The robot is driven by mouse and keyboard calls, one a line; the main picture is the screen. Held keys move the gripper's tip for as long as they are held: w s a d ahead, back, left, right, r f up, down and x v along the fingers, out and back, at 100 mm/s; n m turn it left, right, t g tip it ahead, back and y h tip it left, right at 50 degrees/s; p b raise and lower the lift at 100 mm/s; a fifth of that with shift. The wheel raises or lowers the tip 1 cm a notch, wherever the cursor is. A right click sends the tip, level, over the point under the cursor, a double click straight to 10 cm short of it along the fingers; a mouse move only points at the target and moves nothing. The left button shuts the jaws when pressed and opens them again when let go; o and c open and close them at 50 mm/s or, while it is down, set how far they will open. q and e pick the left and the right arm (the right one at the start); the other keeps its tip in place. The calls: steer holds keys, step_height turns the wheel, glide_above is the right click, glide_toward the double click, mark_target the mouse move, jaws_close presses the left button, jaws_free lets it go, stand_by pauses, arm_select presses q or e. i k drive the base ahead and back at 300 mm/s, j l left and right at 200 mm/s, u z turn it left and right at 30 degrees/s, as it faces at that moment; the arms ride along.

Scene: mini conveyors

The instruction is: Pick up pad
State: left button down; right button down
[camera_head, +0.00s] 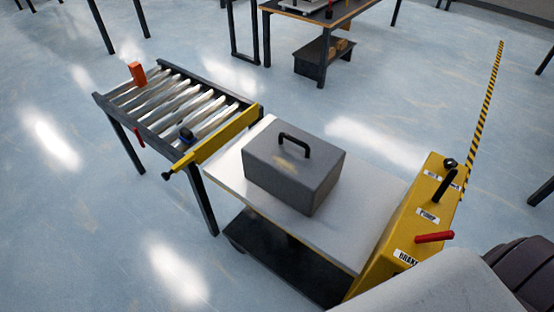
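I cannot tell for sure which thing is the pad. A small dark block with blue on it (186,135) lies on the rollers near the front end of the mini conveyor (180,102). An orange block (137,73) stands at the conveyor's far left corner. Both are too small to make out in detail. Neither of my grippers shows in the head view. A pale arm part and a dark ridged part, likely mine, fill the bottom right corner.
A grey box with a black handle (294,167) sits on the white-topped cart (232,165). A yellow bar (225,135) crosses the conveyor's end beside the cart. A yellow control panel (418,222) with a red lever stands right. Another table (318,42) stands behind. Open floor lies left.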

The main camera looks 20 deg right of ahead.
mark_target(186, 136)
steer(key=z, duration=0.5)
steer(key=i+j+z, duration=0.2)
steer(key=j+z, duration=0.2)
steer(key=j, duration=0.2)
steer(key=i+j+z, duration=0.2)
steer(key=j, duration=0.15)
steer(key=j+z, duration=0.15)
steer(key=j, duration=0.15)
